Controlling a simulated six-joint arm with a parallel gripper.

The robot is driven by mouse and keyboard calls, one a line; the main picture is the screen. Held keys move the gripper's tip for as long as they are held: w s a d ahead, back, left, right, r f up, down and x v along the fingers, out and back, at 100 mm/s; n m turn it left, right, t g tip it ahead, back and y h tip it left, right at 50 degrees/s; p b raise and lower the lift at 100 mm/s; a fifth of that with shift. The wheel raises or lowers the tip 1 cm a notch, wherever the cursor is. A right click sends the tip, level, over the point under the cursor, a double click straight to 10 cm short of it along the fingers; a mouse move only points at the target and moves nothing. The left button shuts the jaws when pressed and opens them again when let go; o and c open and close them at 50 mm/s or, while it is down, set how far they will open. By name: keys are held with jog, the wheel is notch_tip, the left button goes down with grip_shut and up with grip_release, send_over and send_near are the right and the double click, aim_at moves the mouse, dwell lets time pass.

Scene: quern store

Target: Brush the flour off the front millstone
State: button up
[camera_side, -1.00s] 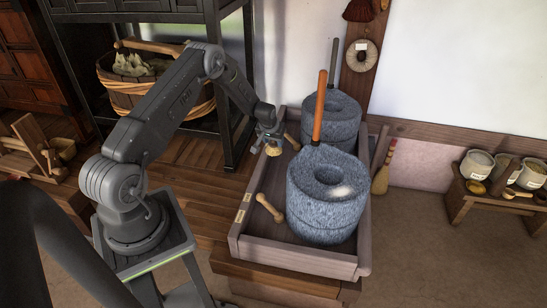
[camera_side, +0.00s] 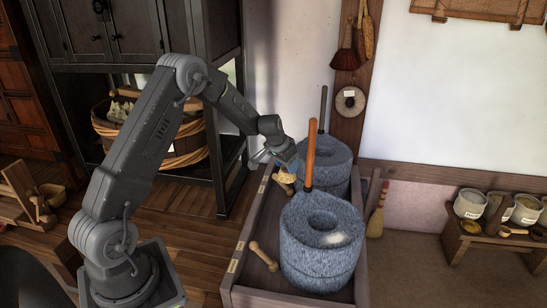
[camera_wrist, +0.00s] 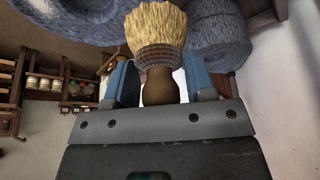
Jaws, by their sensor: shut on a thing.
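The front millstone (camera_side: 318,262) is a speckled blue-grey stone with a hollow in its top and an upright orange handle (camera_side: 311,150). A pale flour patch (camera_side: 336,239) lies on the right front of its top. My gripper (camera_side: 286,168) is left of the back millstone and beyond the front one, apart from the flour. It is shut on a brush (camera_side: 285,178). In the wrist view, the fingers (camera_wrist: 160,82) flank its dark wooden handle, with the pale bristles (camera_wrist: 157,24) pointing away from the gripper. Part of a stone (camera_wrist: 215,35) shows beside the bristles.
The back millstone (camera_side: 338,158) has its own dark upright handle. Both stones stand in a wooden tray (camera_side: 237,262) with a small wooden tool (camera_side: 263,256) at left. A bench (camera_side: 456,243) with pots is farther right.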

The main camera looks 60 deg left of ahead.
jog(key=d+m+g+h, duration=0.2)
jog(key=d+m+h, duration=0.2)
jog(key=d+m, duration=0.8)
jog(key=d, duration=0.8)
jog(key=shift+s+d+m, duration=0.2)
jog(key=shift+s+m, duration=0.1)
jog(key=shift+s, duration=0.1)
notch_tip(320, 180, down, 4)
jog(key=shift+a+r, duration=0.15)
jog(key=shift+r, duration=0.05)
jog(key=shift+f, duration=3.9)
jog(key=shift+w+f, duration=0.65)
jog(key=shift+w, duration=0.2)
jog(key=shift+w+d, duration=0.45)
jog(key=shift+w, duration=1.05)
jog(key=shift+w+d, duration=0.4)
jog(key=shift+w, duration=1.05)
jog(key=shift+w+d, duration=0.45)
jog(key=shift+w, duration=1.05)
jog(key=shift+s+a, duration=0.45)
jog(key=shift+s, duration=1.35)
jog(key=shift+s+a, duration=0.45)
jog(key=shift+s, duration=1.3)
jog(key=shift+s+a, duration=0.45)
jog(key=shift+s, duration=1.35)
jog(key=shift+w+r, duration=0.1)
jog(key=shift+r, duration=3.95)
